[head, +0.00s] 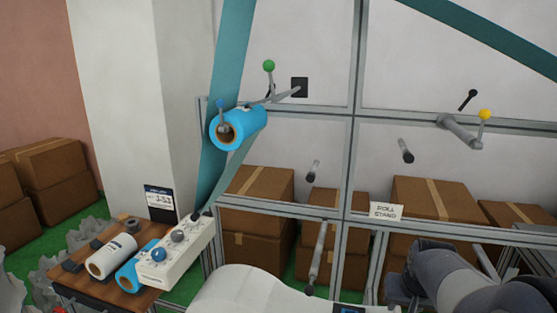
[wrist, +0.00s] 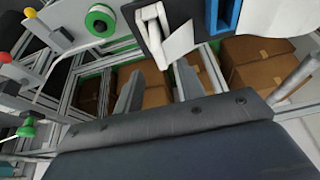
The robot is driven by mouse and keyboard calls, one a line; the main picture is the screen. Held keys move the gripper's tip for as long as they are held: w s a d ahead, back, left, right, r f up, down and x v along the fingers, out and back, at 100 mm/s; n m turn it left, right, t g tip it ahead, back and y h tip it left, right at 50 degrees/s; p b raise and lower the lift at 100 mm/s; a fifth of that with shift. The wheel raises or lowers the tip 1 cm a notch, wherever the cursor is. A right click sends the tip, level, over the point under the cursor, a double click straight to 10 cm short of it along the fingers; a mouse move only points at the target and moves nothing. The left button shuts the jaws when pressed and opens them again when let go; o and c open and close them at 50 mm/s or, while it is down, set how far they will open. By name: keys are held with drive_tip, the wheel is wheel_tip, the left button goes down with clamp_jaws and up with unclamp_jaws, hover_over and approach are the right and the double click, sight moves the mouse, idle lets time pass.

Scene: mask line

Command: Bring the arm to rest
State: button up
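My arm (head: 440,278) shows at the lower right of the head view, in front of the roll stand frame. In the wrist view my gripper (wrist: 158,90) has its two fingers apart, with nothing between them. Brown boxes and grey frame bars show beyond the fingers, at a distance. In the head view the fingers are hard to make out.
A blue roll (head: 238,129) sits on an upper spindle with a green-knobbed lever. A yellow-knobbed spindle (head: 462,127) is bare. A wooden table (head: 92,292) at lower left holds rolls beside a white control box (head: 177,254). Cardboard boxes (head: 262,187) stand behind the frame.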

sight(399, 312)
drive_tip(key=x, duration=0.7)
drive_tip(key=shift+w+f, duration=0.1)
drive_tip(key=shift+f, duration=0.2)
drive_tip(key=shift+r+p, duration=0.15)
drive_tip(key=shift+p, duration=0.25)
drive_tip(key=b+v, duration=0.1)
drive_tip(key=v, duration=0.9)
drive_tip(key=x, duration=0.9)
drive_tip(key=shift+w+d+f+p, duration=0.1)
drive_tip(key=shift+f+p, duration=0.25)
drive_tip(key=shift+f, duration=0.05)
drive_tip(key=shift+w+r+p, duration=0.1)
drive_tip(key=shift+w+p, duration=0.05)
drive_tip(key=shift+p, duration=0.25)
wheel_tip(399, 312, up, 10)
drive_tip(key=p, duration=0.8)
drive_tip(key=shift+r, duration=0.15)
